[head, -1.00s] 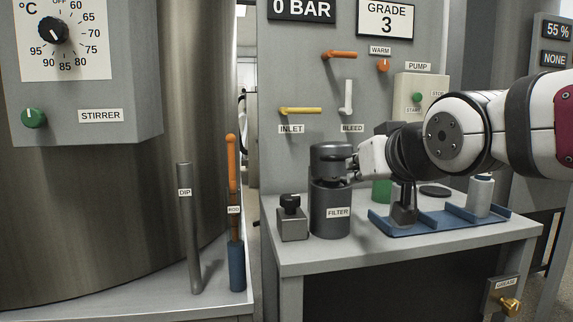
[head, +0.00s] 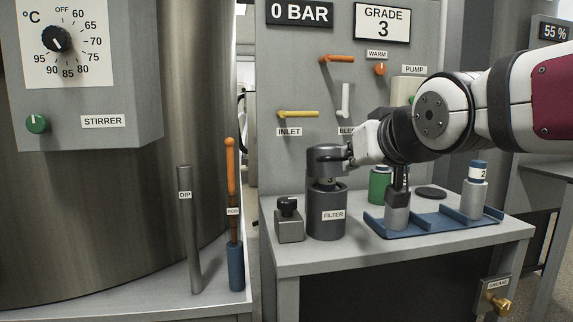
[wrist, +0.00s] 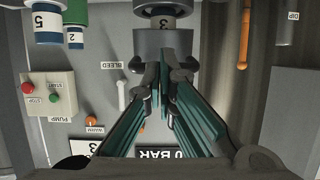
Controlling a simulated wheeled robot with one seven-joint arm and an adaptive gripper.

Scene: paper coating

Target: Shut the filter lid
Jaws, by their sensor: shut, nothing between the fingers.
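The filter (head: 327,215) is a dark grey labelled cylinder on the bench in the head view. Its lid (head: 326,158) is a dark cap above the body, with a gap between them. A cartridge marked 3 shows in that gap, more clearly in the wrist view (wrist: 167,23). The lid also shows in the wrist view (wrist: 165,42). My gripper (head: 350,154) is at the lid's right side in the head view. In the wrist view its teal-padded fingers (wrist: 161,62) are together at the lid, with nothing seen between them. Whether they touch it I cannot tell.
A small grey block with a black knob (head: 289,220) stands left of the filter. A blue tray (head: 435,222) with grey cylinders lies to the right, near a green canister (head: 380,185). The panel with INLET and BLEED handles rises behind.

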